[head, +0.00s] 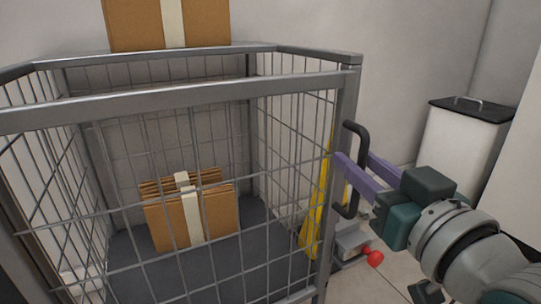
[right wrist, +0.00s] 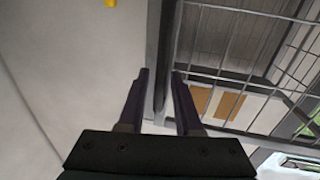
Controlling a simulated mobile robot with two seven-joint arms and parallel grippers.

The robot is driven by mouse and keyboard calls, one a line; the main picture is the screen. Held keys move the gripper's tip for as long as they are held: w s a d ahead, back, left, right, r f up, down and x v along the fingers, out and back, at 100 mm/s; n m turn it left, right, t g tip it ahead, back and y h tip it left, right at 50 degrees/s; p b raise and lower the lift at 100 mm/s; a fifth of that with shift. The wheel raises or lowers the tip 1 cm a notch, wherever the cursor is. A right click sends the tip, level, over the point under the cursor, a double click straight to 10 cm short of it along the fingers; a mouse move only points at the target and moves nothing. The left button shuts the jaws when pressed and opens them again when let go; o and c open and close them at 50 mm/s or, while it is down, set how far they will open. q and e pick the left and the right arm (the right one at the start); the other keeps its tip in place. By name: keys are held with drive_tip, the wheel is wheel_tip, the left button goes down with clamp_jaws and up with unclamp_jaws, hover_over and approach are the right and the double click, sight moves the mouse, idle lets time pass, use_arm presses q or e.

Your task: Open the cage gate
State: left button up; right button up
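The cage (head: 190,88) is a grey metal frame with wire mesh, filling the left and middle of the head view. A black bar handle (head: 361,135) stands upright on its right corner post (head: 347,95). My right gripper (head: 354,160) has its two purple fingers on either side of the handle. In the right wrist view, a dark upright bar (right wrist: 159,90) lies between the fingers (right wrist: 160,75), with small gaps beside it, so the gripper looks open. The gate looks closed in the head view. My left gripper is out of view.
Cardboard boxes (head: 215,215) stand on the cage floor, and another box (head: 130,25) shows behind the top rail. A yellow item (head: 318,215) and a red knob (head: 374,257) are near the right post. A white bin with a black lid (head: 478,107) stands at right.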

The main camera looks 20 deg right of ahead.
clamp_jaws()
idle(1.1)
